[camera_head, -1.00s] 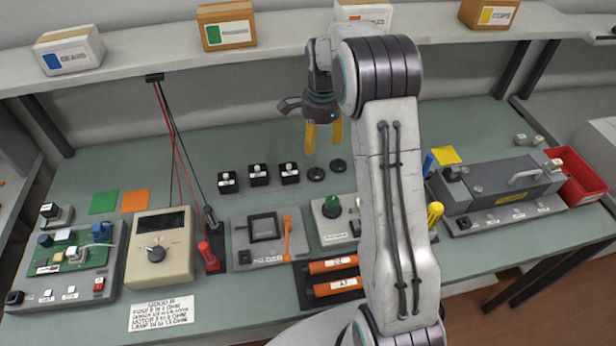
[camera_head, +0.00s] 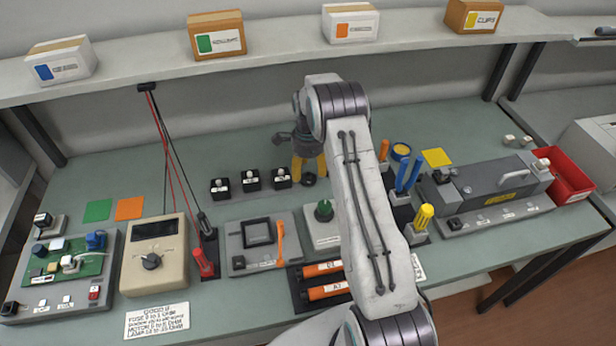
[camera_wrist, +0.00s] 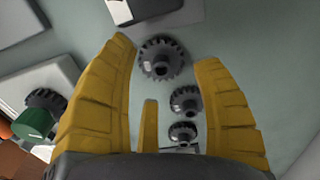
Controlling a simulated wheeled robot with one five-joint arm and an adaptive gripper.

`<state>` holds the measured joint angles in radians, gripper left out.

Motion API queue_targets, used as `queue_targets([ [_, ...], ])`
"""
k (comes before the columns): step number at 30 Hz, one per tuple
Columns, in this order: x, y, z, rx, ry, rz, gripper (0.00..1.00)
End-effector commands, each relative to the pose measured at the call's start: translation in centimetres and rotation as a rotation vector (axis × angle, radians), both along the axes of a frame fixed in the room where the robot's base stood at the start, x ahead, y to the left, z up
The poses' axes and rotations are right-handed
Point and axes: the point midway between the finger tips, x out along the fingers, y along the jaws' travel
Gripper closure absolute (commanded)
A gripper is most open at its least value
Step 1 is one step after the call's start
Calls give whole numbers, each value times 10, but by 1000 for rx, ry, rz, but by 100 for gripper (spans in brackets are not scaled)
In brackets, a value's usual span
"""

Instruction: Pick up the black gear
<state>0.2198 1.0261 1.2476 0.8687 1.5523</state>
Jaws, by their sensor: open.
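Black toothed gears lie on the green bench. In the wrist view a large gear (camera_wrist: 165,60) lies between and just beyond my finger tips, with a medium gear (camera_wrist: 185,100) and a smaller gear (camera_wrist: 183,133) in line below it. My gripper (camera_head: 310,172) has yellow fingers, spread apart and pointing down close over the gears. It also shows in the wrist view (camera_wrist: 166,52), open, with nothing held. I cannot tell its exact height above the bench.
Three black switch blocks (camera_head: 251,180) stand left of my gripper. A grey plate with a green knob (camera_head: 324,210) is nearer the front; a dark gear (camera_wrist: 46,100) shows beside a green knob in the wrist view. Blue and yellow tools (camera_head: 412,173) stand to the right.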

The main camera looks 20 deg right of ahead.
Motion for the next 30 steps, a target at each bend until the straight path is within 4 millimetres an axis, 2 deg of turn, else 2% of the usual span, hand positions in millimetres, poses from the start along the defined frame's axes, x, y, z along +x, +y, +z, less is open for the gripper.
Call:
queue_targets([
  [9,1,-1,-28,0,0,1,40],
  [19,1,-1,-31,0,-1,1,39],
  [30,1,-1,-30,0,-1,1,72],
])
